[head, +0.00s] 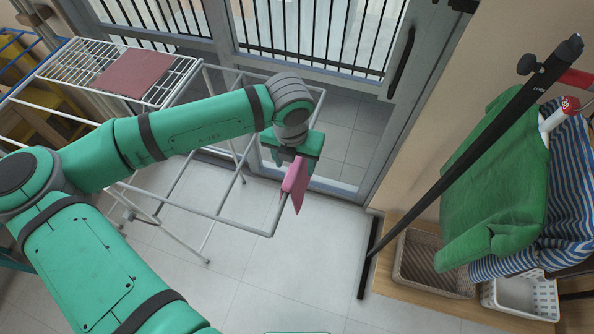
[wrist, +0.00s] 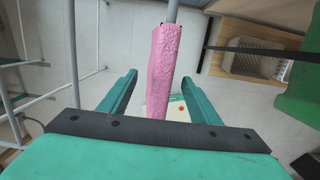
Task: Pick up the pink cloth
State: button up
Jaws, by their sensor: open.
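The pink cloth (head: 294,186) hangs folded over a bar at the near right end of the white drying rack (head: 232,220). In the wrist view the cloth (wrist: 164,62) is a narrow, textured pink strip along a grey bar. My gripper (wrist: 160,77) is open, with one green finger on each side of the cloth's lower part. Gaps show between the cloth and both fingers. In the head view my gripper (head: 291,150) is right at the top of the cloth and hides part of it.
A dull red cloth (head: 133,73) lies flat on the rack's top at the left. On the right, a green garment (head: 495,185) and a striped one (head: 572,170) hang beside a black pole (head: 460,165). Two baskets (head: 433,264) (head: 520,296) stand below. Glass doors are behind.

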jog(key=shift+w+d+f, duration=0.15)
jog(key=shift+f, duration=1.15)
jog(key=shift+w+d+f, duration=0.1)
jog(key=shift+w+f, duration=0.05)
jog(key=shift+f, duration=1.15)
jog(key=c, duration=1.2)
